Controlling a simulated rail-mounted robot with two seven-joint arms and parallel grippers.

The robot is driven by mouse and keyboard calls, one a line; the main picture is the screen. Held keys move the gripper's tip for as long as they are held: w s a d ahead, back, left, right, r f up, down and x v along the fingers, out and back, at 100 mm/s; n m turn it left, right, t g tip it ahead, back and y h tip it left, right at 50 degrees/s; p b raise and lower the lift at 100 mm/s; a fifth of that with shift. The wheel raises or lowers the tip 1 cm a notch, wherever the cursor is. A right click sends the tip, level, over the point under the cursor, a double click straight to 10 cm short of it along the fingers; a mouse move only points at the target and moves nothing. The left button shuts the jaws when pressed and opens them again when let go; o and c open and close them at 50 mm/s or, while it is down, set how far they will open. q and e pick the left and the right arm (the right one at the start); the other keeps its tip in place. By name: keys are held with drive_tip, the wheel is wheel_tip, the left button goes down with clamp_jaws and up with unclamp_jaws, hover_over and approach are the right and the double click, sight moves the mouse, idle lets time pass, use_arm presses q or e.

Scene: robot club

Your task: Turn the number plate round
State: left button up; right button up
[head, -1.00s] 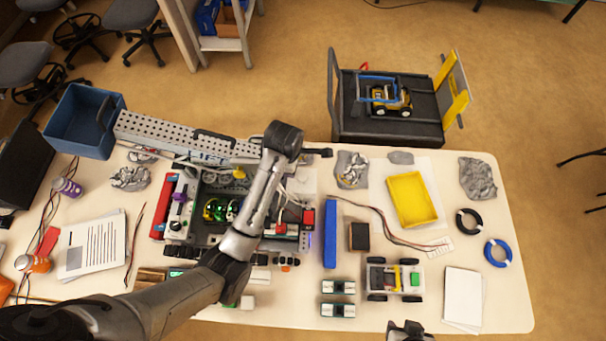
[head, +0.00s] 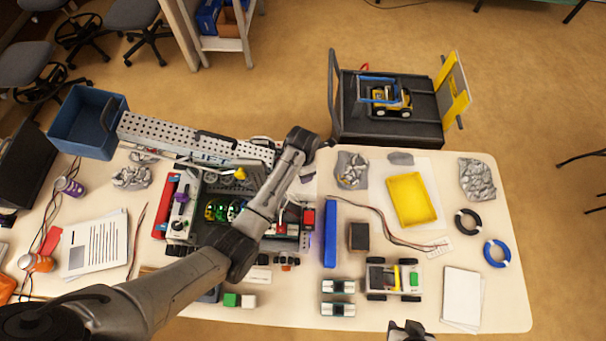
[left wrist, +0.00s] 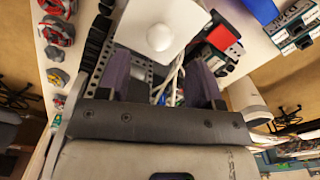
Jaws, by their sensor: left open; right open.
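A white plate (left wrist: 180,18) with a round white knob (left wrist: 158,37) shows in the left wrist view, just beyond my left fingers; I take it for the number plate. No number shows on this face. In the head view I cannot make it out, and my left arm covers part of the club robot (head: 182,215) on the table. My left gripper (left wrist: 160,88) is open, with its two purple-grey fingers apart above the robot's frame and cables. I see nothing held between them. My right gripper (head: 408,330) is open at the bottom edge, away from the robot.
A small wheeled car (head: 392,278), yellow tray (head: 411,199) and white papers (head: 463,297) occupy the table's right side.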

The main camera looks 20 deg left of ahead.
use_arm(q)
drive_tip(key=shift+f, duration=2.65)
drive_tip(key=c, duration=0.9)
